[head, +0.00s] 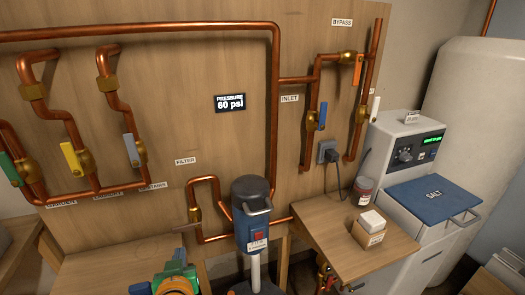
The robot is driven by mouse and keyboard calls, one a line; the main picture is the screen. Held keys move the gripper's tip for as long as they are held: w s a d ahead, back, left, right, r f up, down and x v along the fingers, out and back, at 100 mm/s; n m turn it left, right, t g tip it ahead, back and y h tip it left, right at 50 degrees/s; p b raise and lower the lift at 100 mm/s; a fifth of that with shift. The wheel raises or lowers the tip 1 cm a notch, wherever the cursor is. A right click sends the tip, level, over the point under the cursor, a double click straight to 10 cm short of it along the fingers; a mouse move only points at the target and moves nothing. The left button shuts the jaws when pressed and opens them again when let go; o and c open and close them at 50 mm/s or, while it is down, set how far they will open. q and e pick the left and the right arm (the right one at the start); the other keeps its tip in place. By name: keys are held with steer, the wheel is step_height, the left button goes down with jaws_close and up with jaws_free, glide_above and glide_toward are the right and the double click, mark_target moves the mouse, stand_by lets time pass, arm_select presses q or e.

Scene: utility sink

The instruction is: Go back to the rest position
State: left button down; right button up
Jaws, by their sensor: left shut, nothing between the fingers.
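My left gripper (177,264) is low in the head view, left of centre, over the front of the left wooden table. It is seen from above as teal, yellow and orange parts, with its lower part cut off by the frame edge. It is shut, with nothing seen held between its fingers. It is apart from the pipes and valve levers on the wooden board (225,65). My right gripper does not show.
Copper pipes carry green, yellow, blue, orange and white levers. The right wooden table (335,225) holds a small box (368,236) and a jar (363,190). A softener with a blue salt lid (435,198) stands farther right.

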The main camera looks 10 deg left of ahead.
arm_select(q)
steer(key=s+d+f+m+g+h, duration=0.35)
steer(key=s+d+f, duration=0.3)
steer(key=s, duration=0.35)
steer(key=s+d+f+m+g+h, duration=0.3)
steer(key=s+d+f+m+g, duration=0.15)
steer(key=s+f, duration=0.4)
step_height(320, 180, down, 14)
steer(key=s+g, duration=0.1)
steer(key=s, duration=0.2)
steer(key=s+a+f+g, duration=0.1)
steer(key=s+a+f, duration=0.1)
steer(key=s+f, duration=0.9)
steer(key=shift+s+a+g, duration=0.15)
steer(key=shift+s+g, duration=0.25)
steer(key=shift+s, duration=0.25)
